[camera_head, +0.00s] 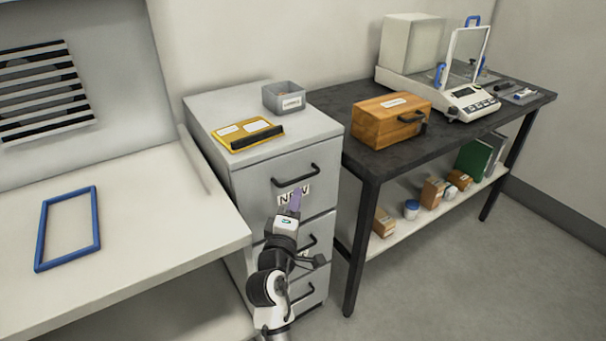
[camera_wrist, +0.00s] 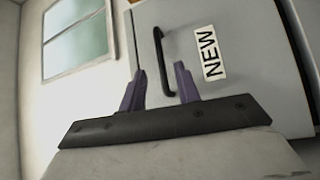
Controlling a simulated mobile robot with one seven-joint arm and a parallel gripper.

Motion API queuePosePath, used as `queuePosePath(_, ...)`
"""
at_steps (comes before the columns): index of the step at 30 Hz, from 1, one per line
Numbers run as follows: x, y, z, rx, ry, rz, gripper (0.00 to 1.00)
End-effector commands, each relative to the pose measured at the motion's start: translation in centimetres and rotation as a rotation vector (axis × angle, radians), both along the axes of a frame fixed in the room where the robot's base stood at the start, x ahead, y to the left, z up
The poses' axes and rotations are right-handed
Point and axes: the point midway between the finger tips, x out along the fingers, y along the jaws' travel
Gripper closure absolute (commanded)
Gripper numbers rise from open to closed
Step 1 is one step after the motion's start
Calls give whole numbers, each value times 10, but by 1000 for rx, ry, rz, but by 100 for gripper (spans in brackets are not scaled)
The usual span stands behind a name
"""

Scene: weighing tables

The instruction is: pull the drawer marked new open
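The top drawer (camera_head: 262,178) of the grey filing cabinet bears the label NEW (camera_head: 301,190) and is closed. Its dark bar handle (camera_head: 296,176) sits above the label. In the wrist view the label (camera_wrist: 209,53) and the handle (camera_wrist: 161,62) show turned sideways. My gripper (camera_head: 296,198) is in front of the drawer, just below the handle, and hides part of the label. In the wrist view its two purple fingers (camera_wrist: 160,88) stand apart with nothing between them. The handle's end lies beyond the gap; I cannot tell whether they touch.
A dark table (camera_head: 345,152) with a wooden box (camera_head: 390,120) and a balance (camera_head: 470,100) is at right. A pale bench (camera_head: 140,235) is at left. Lower drawers are closed.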

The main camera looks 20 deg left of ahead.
Motion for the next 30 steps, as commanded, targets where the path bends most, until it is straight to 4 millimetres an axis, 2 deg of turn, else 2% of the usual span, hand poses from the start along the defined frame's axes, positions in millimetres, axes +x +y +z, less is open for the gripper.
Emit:
queuePosePath(1, 12, 1, 6, 1, -1, -2, 68)
queuePosePath(6, 48, 5, 10, 2, -1, -1, 68)
queuePosePath(12, 78, 9, 13, 2, -1, 0, 68)
queuePosePath(18, 90, 10, 13, 2, 0, 1, 68)
queuePosePath(26, 90, 10, 12, 2, 0, 1, 68)
queuePosePath(30, 90, 10, 12, 2, 0, 1, 85)
